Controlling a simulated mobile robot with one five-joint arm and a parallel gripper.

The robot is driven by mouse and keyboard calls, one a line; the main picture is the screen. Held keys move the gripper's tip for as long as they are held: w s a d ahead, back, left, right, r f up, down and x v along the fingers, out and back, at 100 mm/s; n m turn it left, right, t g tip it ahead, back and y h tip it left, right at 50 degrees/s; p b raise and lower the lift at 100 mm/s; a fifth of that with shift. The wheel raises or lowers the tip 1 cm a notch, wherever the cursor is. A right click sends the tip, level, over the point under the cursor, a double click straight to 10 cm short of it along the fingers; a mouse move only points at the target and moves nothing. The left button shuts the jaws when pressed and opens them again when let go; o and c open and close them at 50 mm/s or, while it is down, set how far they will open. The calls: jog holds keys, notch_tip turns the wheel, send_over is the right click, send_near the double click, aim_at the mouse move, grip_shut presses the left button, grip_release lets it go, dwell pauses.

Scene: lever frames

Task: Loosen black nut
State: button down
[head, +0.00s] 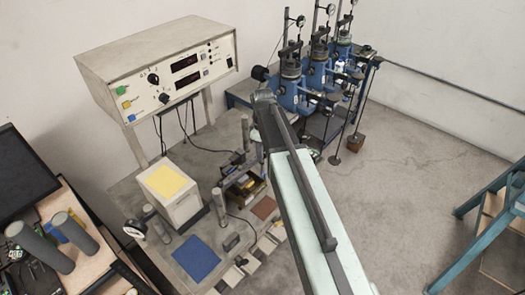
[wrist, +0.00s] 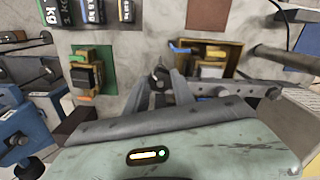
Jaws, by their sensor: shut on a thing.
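In the wrist view, my gripper (wrist: 158,82) has its two grey fingers closed together at the middle of the picture. A small dark piece, which looks like the black nut (wrist: 160,73), sits between the fingertips; its shape and what it is fixed to are hard to make out. In the head view, my arm reaches up from the lower right and ends beside the blue apparatus; its own links hide the fingertips. A round black knob (head: 260,73) shows just above the arm's end, at the left of the apparatus.
Blue devices with dial gauges (head: 291,88) stand close to the right of my arm's end. A white control console (head: 160,70) stands at the left. The bench below holds a yellow-topped box (head: 167,182), a blue mat (head: 195,258) and an open parts box (wrist: 200,52). Open floor lies at the right.

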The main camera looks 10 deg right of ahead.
jog(key=c, duration=1.1)
grip_release()
jog(key=shift+o, duration=0.2)
notch_tip(320, 180, up, 8)
jog(key=p, duration=0.8)
jog(key=shift+f, duration=0.1)
